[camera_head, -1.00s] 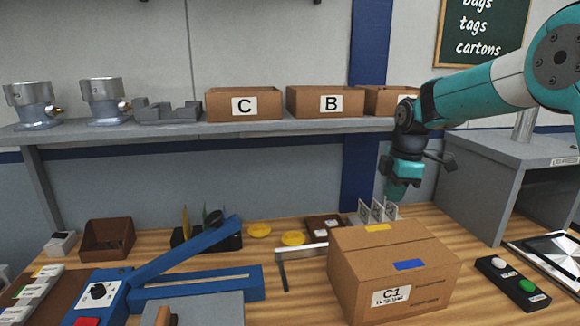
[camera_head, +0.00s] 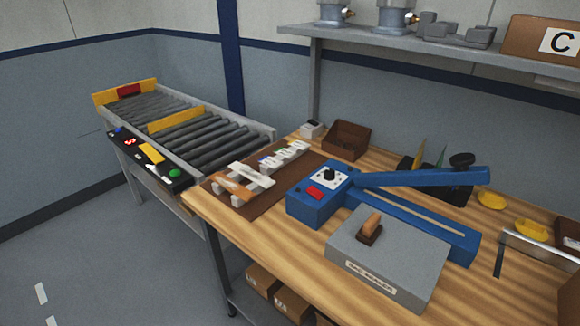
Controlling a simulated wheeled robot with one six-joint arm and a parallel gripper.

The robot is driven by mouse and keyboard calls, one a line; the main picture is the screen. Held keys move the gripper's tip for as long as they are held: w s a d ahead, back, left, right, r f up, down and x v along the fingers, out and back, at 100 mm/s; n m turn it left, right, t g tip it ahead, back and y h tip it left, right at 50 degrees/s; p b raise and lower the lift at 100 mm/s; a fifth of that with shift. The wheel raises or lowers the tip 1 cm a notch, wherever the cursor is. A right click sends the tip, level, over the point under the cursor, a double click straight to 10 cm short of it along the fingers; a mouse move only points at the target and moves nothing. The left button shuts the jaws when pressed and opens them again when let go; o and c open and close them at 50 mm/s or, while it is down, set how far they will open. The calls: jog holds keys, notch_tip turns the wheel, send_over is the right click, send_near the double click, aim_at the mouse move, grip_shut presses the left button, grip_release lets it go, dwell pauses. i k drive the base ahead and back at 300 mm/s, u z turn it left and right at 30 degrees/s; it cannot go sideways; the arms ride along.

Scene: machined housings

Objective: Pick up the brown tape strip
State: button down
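A brown strip (camera_head: 235,190), which looks like the tape strip, lies at the left end of the workbench. It seems to rest across small pale blocks (camera_head: 265,181) on a dark brown board (camera_head: 222,199). A whitish strip (camera_head: 249,172) lies just behind it, roughly parallel. My gripper and arm are out of view, so I cannot see how the gripper stands.
A brown open bin (camera_head: 345,140) is behind. A roller conveyor (camera_head: 205,135) adjoins the bench's left side. A shelf (camera_head: 400,45) overhangs the back.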

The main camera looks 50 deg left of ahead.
aim_at(226, 181)
jog(key=u, duration=2.75)
jog(key=i, duration=1.5)
jog(key=z, duration=0.75)
